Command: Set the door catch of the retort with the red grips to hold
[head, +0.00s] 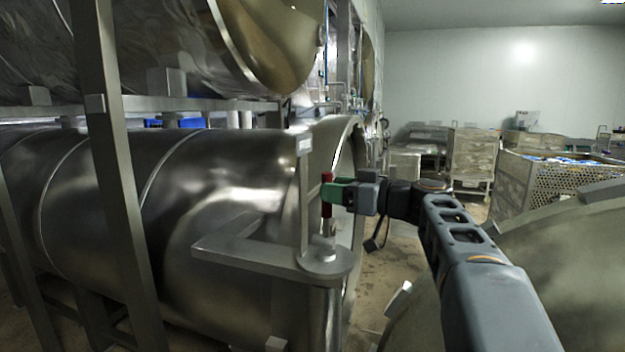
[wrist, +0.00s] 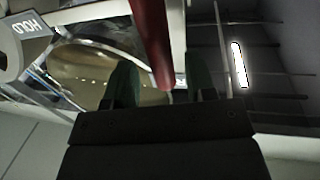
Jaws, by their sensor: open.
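The red grip (head: 326,196) is a short upright bar at the mouth end of the lower steel retort (head: 225,165). My gripper (head: 332,190), with green fingers, reaches it from the right. In the wrist view the red grip (wrist: 150,40) comes down between the two green fingers of my gripper (wrist: 160,82), which are open around it. I cannot tell whether either finger touches it. A grey plate (wrist: 25,35) with the word HOLD, shown inverted, is at the upper left of the wrist view. The lever's base is partly hidden.
A steel bracket (head: 250,252) juts out just below the grip. A second vessel (head: 165,45) lies above, and an upright frame post (head: 115,150) stands at left. A large rounded metal surface (head: 560,260) is at lower right. Perforated crates (head: 530,190) stand behind it.

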